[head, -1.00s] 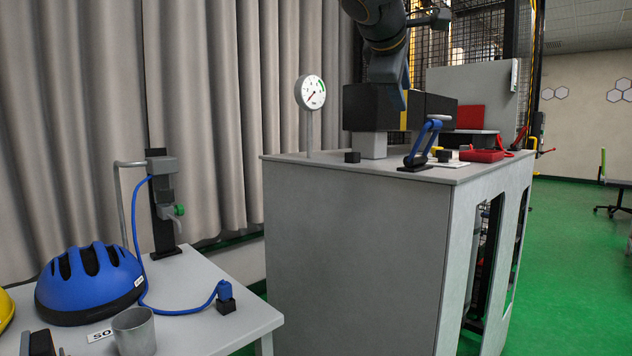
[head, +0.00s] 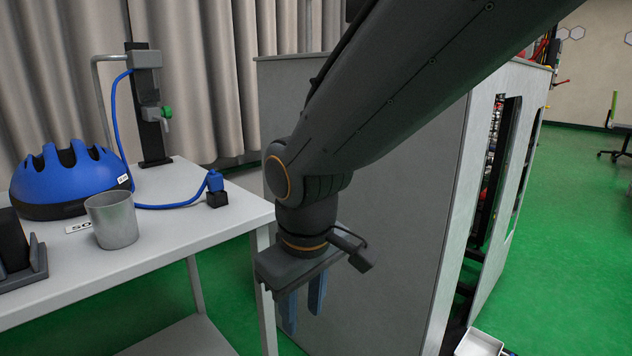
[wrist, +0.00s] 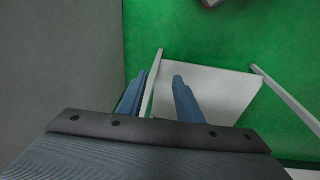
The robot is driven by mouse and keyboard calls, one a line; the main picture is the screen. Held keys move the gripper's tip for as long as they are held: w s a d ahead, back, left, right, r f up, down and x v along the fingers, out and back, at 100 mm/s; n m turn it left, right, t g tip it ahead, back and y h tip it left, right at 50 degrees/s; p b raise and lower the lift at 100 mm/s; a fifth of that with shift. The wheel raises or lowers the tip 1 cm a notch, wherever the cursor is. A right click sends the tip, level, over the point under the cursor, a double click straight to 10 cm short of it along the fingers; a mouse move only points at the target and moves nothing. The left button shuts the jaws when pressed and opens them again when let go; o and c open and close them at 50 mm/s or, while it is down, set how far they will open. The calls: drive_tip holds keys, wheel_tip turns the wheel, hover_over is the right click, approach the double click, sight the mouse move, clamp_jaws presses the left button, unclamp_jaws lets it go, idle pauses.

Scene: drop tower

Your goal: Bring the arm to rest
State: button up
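My gripper (head: 303,306) hangs in front of the grey cabinet in the head view, to the right of the table's front corner, with its blue fingers pointing down. The fingers are apart with nothing visible between them. In the wrist view my gripper (wrist: 158,84) also shows two separated fingers, with a white table shelf and green floor beyond. My dark arm crosses the head view from the upper right and hides part of the cabinet.
The grey cabinet (head: 395,220) stands close behind my gripper. Green floor (head: 575,240) is open at right. A white tray (head: 478,344) shows at the bottom.

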drive_tip(key=s+f+m+g+b, duration=0.2)
drive_tip(key=s+f+b, duration=0.1)
drive_tip(key=s+f, duration=0.65)
drive_tip(key=d+r+m+p, duration=0.3)
drive_tip(key=d+r+p, duration=0.7)
drive_tip(key=r+p, duration=0.3)
drive_tip(key=d+r+m+p, duration=0.3)
drive_tip(key=d+r+p, duration=0.8)
drive_tip(key=r+p, duration=0.3)
drive_tip(key=p, duration=0.3)
drive_tip(key=shift+d+m+h, duration=0.2)
drive_tip(key=shift+m+h, duration=0.1)
